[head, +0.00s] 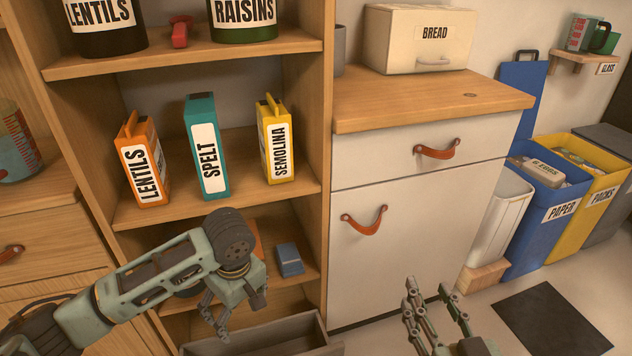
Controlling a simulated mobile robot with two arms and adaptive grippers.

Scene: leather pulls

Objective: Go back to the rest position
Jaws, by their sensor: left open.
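My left gripper (242,318) hangs at the end of my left arm, in front of the lower shelves of the wooden unit. It points downward, above the grey open drawer or box at the bottom. Its fingers are apart and nothing shows between them. My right gripper (427,286) is at the bottom, right of centre, in front of the white cabinet. Its fingers point up and stand apart, with nothing between them. Most of my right arm is out of view.
Wooden shelves (235,185) hold labelled boxes and jars. The grey drawer (275,336) juts out below them. A white cabinet (420,194) with leather pulls bears a bread box (417,38). Blue (535,225) and yellow (585,210) bins stand right. Floor is free around a dark mat (550,320).

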